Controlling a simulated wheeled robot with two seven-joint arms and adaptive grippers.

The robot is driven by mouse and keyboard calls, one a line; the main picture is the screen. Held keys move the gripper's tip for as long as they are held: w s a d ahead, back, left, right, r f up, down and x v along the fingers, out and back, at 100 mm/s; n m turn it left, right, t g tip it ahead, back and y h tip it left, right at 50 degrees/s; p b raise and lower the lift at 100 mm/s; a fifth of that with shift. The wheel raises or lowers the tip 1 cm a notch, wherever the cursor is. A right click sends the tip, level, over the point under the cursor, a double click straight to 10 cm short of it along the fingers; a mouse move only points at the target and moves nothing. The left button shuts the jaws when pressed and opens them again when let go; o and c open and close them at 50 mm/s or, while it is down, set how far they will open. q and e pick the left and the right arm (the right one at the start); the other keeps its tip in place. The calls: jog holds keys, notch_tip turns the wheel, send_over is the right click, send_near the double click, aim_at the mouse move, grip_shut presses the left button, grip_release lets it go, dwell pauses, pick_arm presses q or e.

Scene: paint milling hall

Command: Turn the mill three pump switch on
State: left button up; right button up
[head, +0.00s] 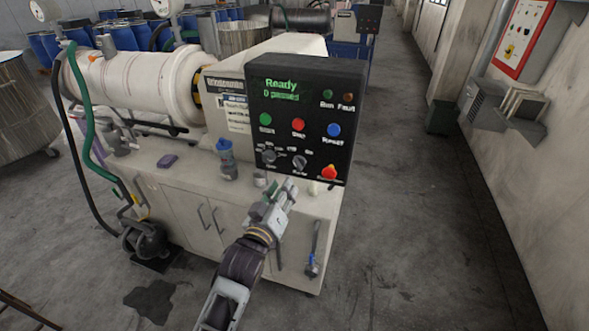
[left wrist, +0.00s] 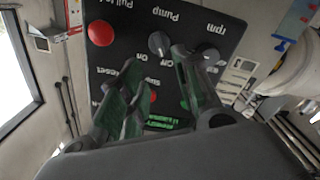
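The black control panel (head: 300,118) of the near mill has a green display reading "Ready". The grey pump switch (head: 299,162) is a knob in its lower row, left of a red knob (head: 329,172). In the left wrist view the panel is upside down, and the pump switch (left wrist: 159,44) shows beyond the fingertips, with On and Off labels by it. Its pointer setting is too small to tell. My left gripper (head: 286,188) is open and empty, just below the switch and apparently apart from it; its fingers (left wrist: 160,80) stand spread. My right gripper is not in view.
An rpm knob (head: 268,156) sits left of the pump switch; green, red and blue buttons are above. A second machine (head: 345,35) stands behind.

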aim_at(296, 166)
pick_arm(q)
jog(key=shift+b+x, duration=1)
jog(key=shift+x, duration=2.95)
jog(key=shift+b+x, duration=0.4)
jog(key=shift+x, duration=0.8)
jog(key=shift+w, duration=0.1)
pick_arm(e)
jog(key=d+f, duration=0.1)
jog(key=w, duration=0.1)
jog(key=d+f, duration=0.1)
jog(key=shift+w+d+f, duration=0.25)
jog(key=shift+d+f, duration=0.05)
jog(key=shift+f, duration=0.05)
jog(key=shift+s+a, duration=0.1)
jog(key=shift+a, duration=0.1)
pick_arm(q)
grip_shut()
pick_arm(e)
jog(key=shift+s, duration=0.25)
